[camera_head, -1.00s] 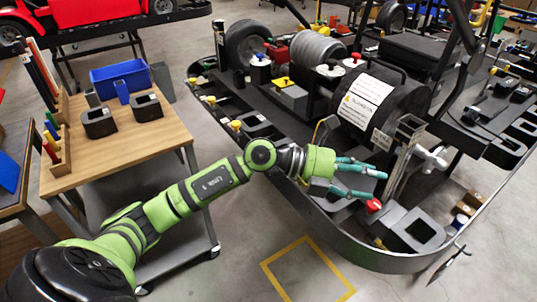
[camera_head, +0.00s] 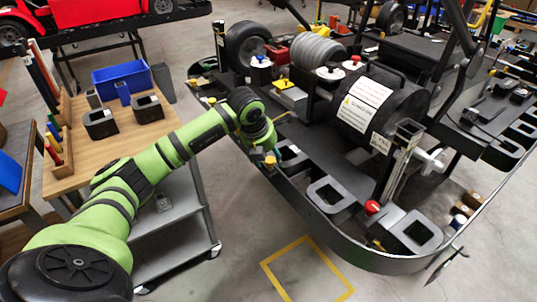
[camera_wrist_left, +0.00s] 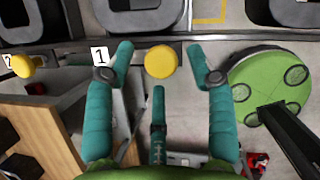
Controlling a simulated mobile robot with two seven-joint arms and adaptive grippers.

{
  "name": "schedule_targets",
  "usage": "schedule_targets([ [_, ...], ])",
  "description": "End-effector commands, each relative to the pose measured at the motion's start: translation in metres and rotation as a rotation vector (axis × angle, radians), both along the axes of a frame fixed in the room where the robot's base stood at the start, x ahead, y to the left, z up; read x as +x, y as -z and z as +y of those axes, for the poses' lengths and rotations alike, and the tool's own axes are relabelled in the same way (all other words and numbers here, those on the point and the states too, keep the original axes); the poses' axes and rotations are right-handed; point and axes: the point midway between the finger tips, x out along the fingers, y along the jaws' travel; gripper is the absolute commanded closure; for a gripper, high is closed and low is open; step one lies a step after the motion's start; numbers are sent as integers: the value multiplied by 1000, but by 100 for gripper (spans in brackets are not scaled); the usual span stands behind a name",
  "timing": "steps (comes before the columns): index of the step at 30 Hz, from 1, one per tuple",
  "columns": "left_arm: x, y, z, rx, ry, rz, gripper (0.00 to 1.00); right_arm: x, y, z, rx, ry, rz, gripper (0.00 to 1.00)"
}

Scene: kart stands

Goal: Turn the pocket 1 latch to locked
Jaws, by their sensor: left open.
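The pocket 1 latch is a round yellow knob (camera_wrist_left: 161,62) on the dark rail, with a white label "1" (camera_wrist_left: 99,54) to its left in the left wrist view. Its lock state is not readable. A yellow knob also shows beside my wrist in the head view (camera_head: 270,160). My left gripper (camera_head: 284,153) is at the kart stand's near edge, mostly hidden by its own wrist. In the left wrist view its teal fingers are spread, with the knob between the two upper fingertips; contact cannot be told. My right gripper is not in view.
A second yellow knob (camera_wrist_left: 22,66) with label "2" is at the wrist view's left. Square black pockets line the stand's edge (camera_head: 330,195). A red knob (camera_head: 372,207) stands farther right. A wooden-topped cart (camera_head: 170,125) with a blue bin (camera_head: 120,76) is left of my arm.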

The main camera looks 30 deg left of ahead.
Motion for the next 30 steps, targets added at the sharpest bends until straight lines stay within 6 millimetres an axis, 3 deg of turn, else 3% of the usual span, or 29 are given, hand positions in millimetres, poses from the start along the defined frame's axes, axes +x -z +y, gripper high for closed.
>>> schedule_targets([
  [11,3,8,0,-1,1,0,44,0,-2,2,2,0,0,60],
  [15,3,8,0,-1,1,0,100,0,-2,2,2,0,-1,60],
  [30,4,8,1,0,73,-4,100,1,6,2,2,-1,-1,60],
])
